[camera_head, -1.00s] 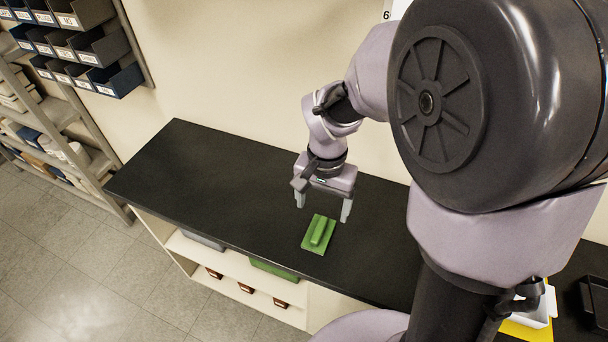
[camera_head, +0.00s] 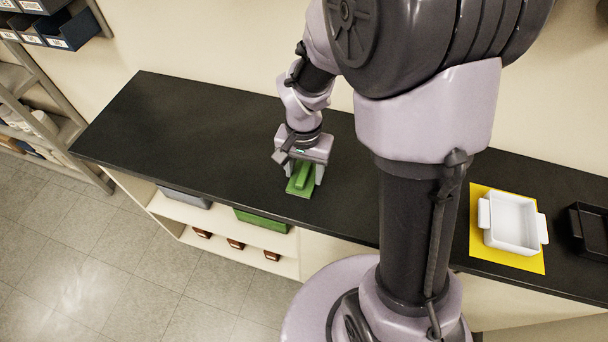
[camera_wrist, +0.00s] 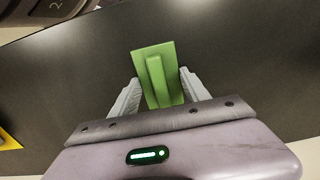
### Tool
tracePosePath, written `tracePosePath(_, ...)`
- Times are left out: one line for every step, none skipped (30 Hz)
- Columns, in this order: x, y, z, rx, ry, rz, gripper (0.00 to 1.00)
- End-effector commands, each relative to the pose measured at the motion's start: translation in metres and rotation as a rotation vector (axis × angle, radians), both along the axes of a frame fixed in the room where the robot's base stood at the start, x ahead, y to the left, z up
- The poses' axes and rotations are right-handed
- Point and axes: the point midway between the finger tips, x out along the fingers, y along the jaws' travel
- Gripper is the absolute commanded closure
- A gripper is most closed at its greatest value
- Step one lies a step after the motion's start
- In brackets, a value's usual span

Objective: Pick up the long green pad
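The long green pad (camera_head: 301,179) lies on the black counter, a flat green plate with a raised long bar on top. It also shows in the wrist view (camera_wrist: 158,75), where its near end lies between the two grey fingers. My gripper (camera_head: 303,177) is open, with one finger on each side of the pad. Gaps show between the fingers and the raised bar in the wrist view (camera_wrist: 158,92). I cannot tell whether the fingertips touch the counter.
The black counter (camera_head: 190,130) is clear to the left of the pad. A white tray (camera_head: 512,222) with side handles stands on a yellow mat (camera_head: 480,250) at the right, beside a black tray (camera_head: 590,230). Shelves below the counter hold a green bin (camera_head: 262,221) and a grey bin (camera_head: 186,197).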

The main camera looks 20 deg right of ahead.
Motion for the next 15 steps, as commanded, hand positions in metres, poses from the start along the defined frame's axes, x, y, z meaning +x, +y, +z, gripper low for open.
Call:
tracePosePath(0.000,0.000,0.000,0.000,0.000,0.000,0.65)
tracePosePath(0.000,0.000,0.000,0.000,0.000,0.000,0.71)
tracePosePath(0.000,0.000,0.000,0.000,0.000,0.000,0.79)
tracePosePath(0.000,0.000,0.000,0.000,0.000,0.000,0.85)
tracePosePath(0.000,0.000,0.000,0.000,0.000,0.000,0.86)
tracePosePath(0.000,0.000,0.000,0.000,0.000,0.000,0.86)
tracePosePath(0.000,0.000,0.000,0.000,0.000,0.000,0.86)
tracePosePath(0.000,0.000,0.000,0.000,0.000,0.000,0.86)
tracePosePath(0.000,0.000,0.000,0.000,0.000,0.000,0.86)
tracePosePath(0.000,0.000,0.000,0.000,0.000,0.000,0.86)
tracePosePath(0.000,0.000,0.001,0.000,0.000,0.000,0.86)
tracePosePath(0.000,0.000,0.002,0.000,0.000,0.000,0.86)
tracePosePath(0.000,0.000,0.004,-0.001,-0.001,0.000,0.86)
tracePosePath(0.000,0.000,0.007,-0.001,-0.001,0.000,0.86)
tracePosePath(0.000,0.000,0.012,0.000,-0.001,0.000,0.86)
